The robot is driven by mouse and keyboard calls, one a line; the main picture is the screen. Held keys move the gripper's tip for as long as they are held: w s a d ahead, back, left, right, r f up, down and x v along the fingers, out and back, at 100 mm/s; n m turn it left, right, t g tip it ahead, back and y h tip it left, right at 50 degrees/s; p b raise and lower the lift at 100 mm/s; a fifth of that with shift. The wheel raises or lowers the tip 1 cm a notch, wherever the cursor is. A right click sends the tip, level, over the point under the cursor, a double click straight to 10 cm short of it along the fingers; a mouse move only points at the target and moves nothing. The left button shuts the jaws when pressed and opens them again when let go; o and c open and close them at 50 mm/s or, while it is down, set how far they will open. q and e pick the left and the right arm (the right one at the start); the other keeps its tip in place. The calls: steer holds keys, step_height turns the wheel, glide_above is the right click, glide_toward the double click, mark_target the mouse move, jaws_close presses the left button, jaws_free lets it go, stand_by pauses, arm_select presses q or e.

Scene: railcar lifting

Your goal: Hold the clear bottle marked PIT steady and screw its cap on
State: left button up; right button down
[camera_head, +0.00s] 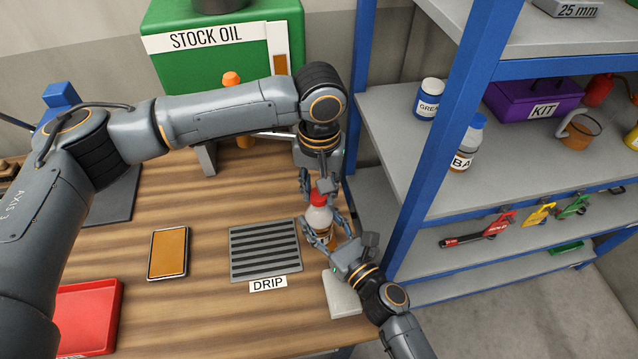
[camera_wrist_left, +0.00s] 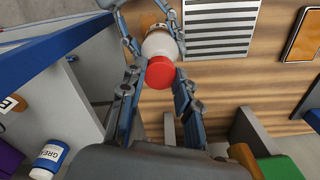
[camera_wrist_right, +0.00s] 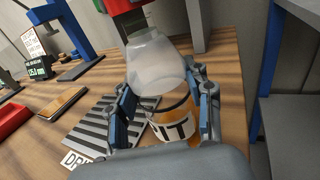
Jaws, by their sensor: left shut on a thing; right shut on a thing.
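The clear bottle (camera_head: 319,217) stands about upright at the table's right side, with amber liquid low inside. Its label shows partly in the right wrist view (camera_wrist_right: 174,130), reading "IT". My right gripper (camera_head: 325,228) is shut around its body from the front right. My left gripper (camera_head: 319,188) reaches down from above, shut on the cap. The threads are hidden, so I cannot tell how tightly the cap sits.
A slotted drip tray (camera_head: 265,250) lies left of the bottle, with an amber-faced flat panel (camera_head: 168,252) beyond. A pale block (camera_head: 342,293) lies near my right wrist. The blue shelf post (camera_head: 425,150) rises close on the right. The green stock oil tank (camera_head: 225,60) stands behind.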

arm_select(q)
steer(key=shift+f, duration=0.35)
steer(key=shift+f, duration=0.55)
stand_by(0.3)
